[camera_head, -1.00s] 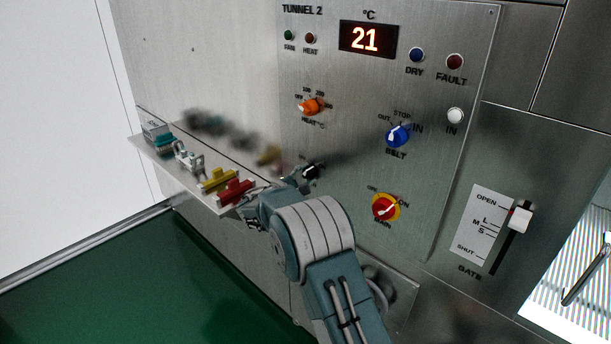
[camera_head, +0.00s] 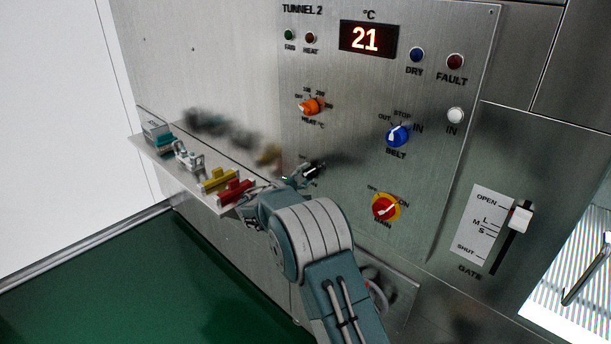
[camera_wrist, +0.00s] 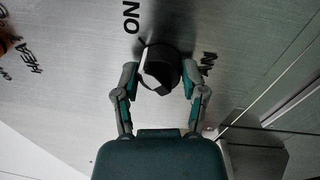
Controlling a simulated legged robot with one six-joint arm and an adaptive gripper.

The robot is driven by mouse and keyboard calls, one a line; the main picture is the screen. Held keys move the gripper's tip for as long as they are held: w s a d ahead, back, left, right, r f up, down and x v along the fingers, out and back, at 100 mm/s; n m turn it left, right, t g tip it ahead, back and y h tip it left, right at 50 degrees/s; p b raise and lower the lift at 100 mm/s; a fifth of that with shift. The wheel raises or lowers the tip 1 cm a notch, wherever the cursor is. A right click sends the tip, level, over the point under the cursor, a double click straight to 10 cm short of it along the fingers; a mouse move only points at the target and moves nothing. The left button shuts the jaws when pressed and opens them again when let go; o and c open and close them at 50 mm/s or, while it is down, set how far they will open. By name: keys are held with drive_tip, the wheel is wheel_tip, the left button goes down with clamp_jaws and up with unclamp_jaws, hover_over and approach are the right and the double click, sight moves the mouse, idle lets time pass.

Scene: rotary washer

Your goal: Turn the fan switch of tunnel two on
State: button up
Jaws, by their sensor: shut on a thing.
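The fan switch, a black knob with a white pointer mark, is on the TUNNEL 2 panel (camera_head: 345,135). In the head view the knob (camera_head: 312,170) is partly hidden by my gripper (camera_head: 300,178). In the wrist view the knob (camera_wrist: 158,70) sits between the two fingers of my gripper (camera_wrist: 160,80), one on each side. The gripper is shut on it. The printed word ON shows up and left of the knob, and a partly hidden label is at its right. The green FAN lamp (camera_head: 289,35) is at the panel's upper left.
The orange HEAT knob (camera_head: 309,106) is above, the blue BELT knob (camera_head: 398,135) up and right, and the red-yellow MAIN knob (camera_head: 385,207) to the lower right. A shelf (camera_head: 150,147) with several coloured items is at left. The gate lever (camera_head: 520,216) is at far right.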

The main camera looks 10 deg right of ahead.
drive_tip(key=shift+f, duration=0.25)
drive_tip(key=o, duration=1.1)
drive_tip(key=shift+o, duration=0.2)
drive_tip(key=shift+r, duration=0.1)
drive_tip(key=v, duration=1.2)
